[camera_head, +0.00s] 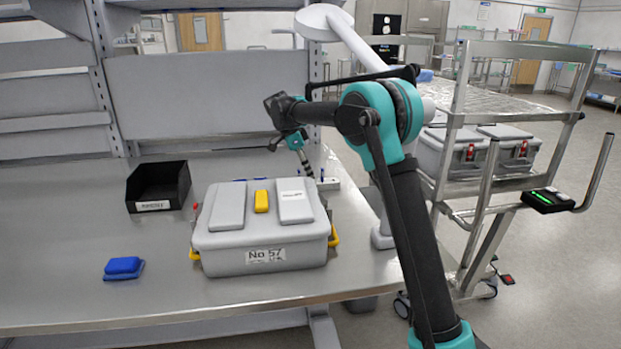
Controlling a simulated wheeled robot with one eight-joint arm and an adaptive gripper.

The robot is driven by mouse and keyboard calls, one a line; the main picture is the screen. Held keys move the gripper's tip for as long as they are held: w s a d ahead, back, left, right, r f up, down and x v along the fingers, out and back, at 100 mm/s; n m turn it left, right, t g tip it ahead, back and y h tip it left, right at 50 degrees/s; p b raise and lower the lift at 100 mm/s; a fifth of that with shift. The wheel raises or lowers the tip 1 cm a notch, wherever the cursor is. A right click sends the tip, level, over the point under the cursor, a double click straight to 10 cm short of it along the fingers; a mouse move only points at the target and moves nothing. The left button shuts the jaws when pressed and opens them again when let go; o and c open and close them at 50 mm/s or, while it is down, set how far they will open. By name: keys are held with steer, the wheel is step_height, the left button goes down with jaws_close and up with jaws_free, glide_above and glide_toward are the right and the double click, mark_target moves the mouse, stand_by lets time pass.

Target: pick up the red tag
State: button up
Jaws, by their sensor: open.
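I cannot tell for sure which red thing is the red tag. A small red piece (197,209) shows at the left side of the grey case marked No 57 (265,258) on the bench. Red pieces also show on the front of the grey cases on the trolley, one at the left (470,152) and one at the right (521,149). My gripper (289,156) is open above the back of the bench, behind the grey case and clear of these red pieces. No object shows between its fingers.
A black open bin (158,186) and a blue block (123,267) stand on the metal bench (60,240). The metal trolley (455,110) stands to the right, with a black device (548,200) on it. The bench's front left is clear.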

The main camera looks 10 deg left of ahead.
steer(key=shift+x, duration=1.15)
steer(key=c, duration=0.8)
steer(key=shift+r, duration=0.1)
steer(key=shift+c, duration=0.2)
